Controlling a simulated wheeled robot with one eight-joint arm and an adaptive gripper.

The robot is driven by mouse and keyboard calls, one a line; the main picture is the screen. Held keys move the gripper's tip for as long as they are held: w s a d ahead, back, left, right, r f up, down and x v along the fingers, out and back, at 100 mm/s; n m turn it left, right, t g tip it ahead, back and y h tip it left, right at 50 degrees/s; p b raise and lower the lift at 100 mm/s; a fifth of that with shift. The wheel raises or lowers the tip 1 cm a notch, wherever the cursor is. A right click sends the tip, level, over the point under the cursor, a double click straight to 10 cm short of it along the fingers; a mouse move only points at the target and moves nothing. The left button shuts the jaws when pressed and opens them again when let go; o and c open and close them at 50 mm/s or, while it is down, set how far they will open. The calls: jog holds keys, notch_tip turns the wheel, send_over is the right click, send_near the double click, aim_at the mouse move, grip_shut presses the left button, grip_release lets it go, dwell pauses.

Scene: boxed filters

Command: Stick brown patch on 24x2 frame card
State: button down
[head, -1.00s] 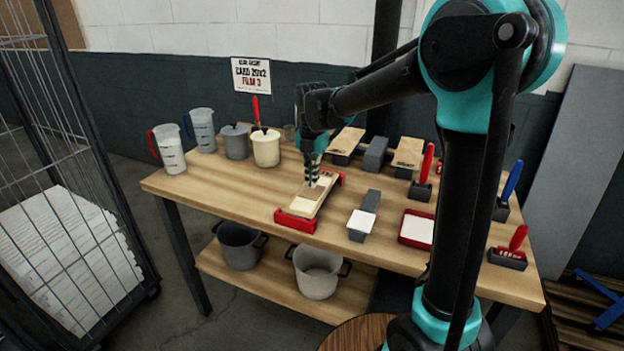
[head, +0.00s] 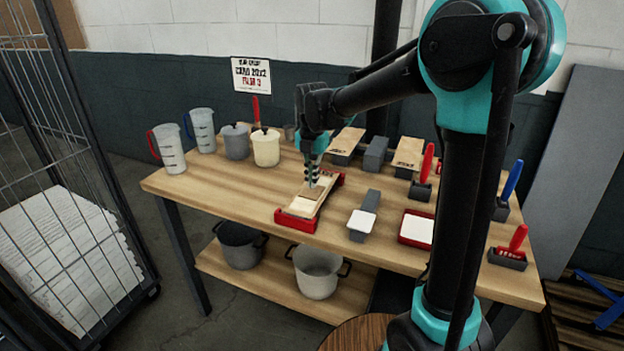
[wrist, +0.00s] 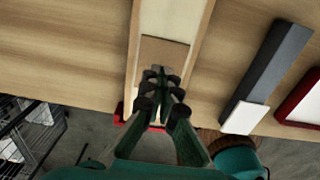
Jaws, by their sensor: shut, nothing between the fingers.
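A pale, narrow frame card (head: 303,207) lies in a red-ended holder (head: 300,222) in the middle of the table. The brown patch (wrist: 166,50) lies flat across the card in the wrist view. It also shows below the fingers in the head view (head: 311,193). My gripper (wrist: 158,72) is shut and empty, pointing down with its fingertips over the near edge of the patch. In the head view, my gripper (head: 311,184) is at or just above the patch. I cannot tell whether it touches. The fingers hide part of the patch.
A grey block with a white end (head: 362,222) and a red-rimmed white tray (head: 416,229) stand right of the holder. Jugs and pots (head: 266,148) are at the back left. Wood-topped grey boxes (head: 408,153) stand behind. A sign (head: 251,75) rises at the back.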

jog(key=shift+f, duration=0.95)
dwell(2.4)
jog(key=shift+r, duration=3.5)
jog(key=shift+s, duration=0.1)
